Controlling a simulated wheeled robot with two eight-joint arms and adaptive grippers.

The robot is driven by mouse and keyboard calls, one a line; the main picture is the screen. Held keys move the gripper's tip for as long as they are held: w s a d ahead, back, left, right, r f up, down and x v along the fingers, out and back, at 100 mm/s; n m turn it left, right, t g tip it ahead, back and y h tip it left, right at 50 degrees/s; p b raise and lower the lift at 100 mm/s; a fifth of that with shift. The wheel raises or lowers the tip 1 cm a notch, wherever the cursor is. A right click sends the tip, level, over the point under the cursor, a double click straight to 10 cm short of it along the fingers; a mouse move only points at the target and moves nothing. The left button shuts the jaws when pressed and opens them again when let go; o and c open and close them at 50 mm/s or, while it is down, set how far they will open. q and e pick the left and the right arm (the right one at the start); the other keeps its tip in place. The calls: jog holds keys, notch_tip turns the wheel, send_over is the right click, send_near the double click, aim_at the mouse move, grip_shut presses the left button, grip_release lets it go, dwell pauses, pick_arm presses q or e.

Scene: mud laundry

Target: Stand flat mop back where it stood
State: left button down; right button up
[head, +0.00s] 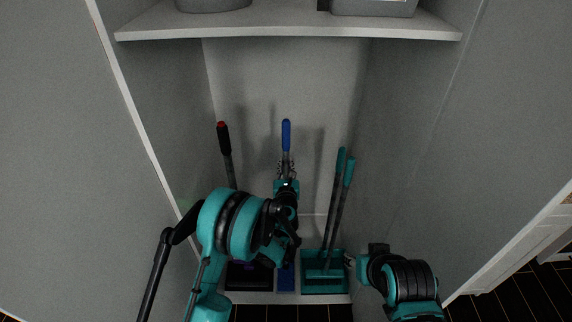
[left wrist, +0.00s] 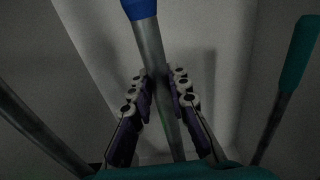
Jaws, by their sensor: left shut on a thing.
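The flat mop has a blue grip (head: 286,135) and a grey pole, and it stands nearly upright in the middle of the closet. A blue piece (head: 286,278), seemingly its foot, shows low down between the other two tools. My left gripper (head: 286,170) is shut on the pole just below the blue grip. In the left wrist view the fingers (left wrist: 160,95) lie on both sides of the pole (left wrist: 151,50). My left arm hides the lower pole. Part of my right arm shows at lower right; its gripper (head: 351,261) is small and dark, its jaws unclear.
A black-handled tool with a red tip (head: 224,140) leans on the left. Two teal-handled tools (head: 341,170) stand on the right, above a teal pan (head: 322,285). A shelf (head: 290,33) with grey bins crosses above. Closet walls stand close on both sides.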

pick_arm(q)
jog(key=c, duration=1.4)
grip_release()
jog(key=shift+o, duration=0.2)
jog(key=s, duration=0.7)
jog(key=shift+s+r, duration=0.2)
jog(key=shift+s, duration=0.05)
